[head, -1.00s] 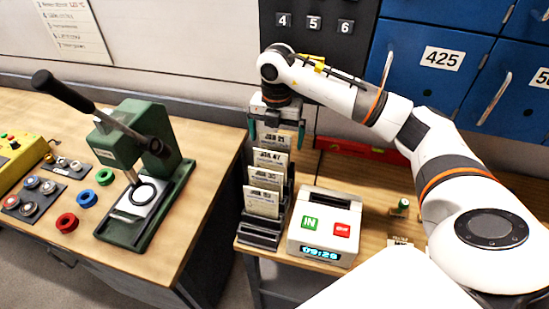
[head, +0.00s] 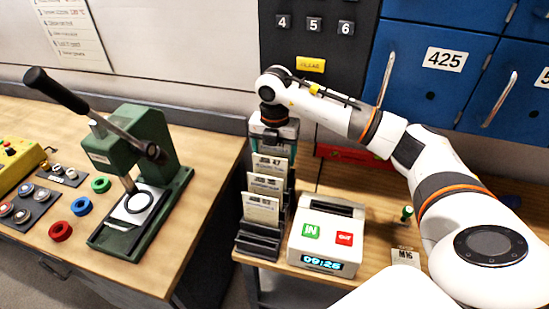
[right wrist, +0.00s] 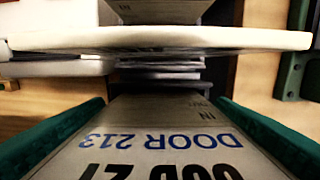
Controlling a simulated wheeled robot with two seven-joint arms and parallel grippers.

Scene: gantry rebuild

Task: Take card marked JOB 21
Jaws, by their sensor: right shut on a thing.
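The card marked JOB 21 (right wrist: 165,142) shows upside down in the right wrist view, with DOOR 213 in blue. It lies between the two green fingers of my right gripper (right wrist: 162,108), which is shut on it. In the head view my right gripper (head: 274,143) is low over the back of the dark card rack (head: 257,243) and hides most of this card. Several other pale cards stand in front of it in the rack, the nearest card (head: 261,210) lowest. My left gripper is not in view.
A white time clock (head: 325,233) with IN and OUT buttons stands right of the rack. A green press (head: 140,160) stands on the left bench. Blue lockers (head: 430,75) and a dark number panel (head: 310,45) are behind. A small M16 card lies at the right.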

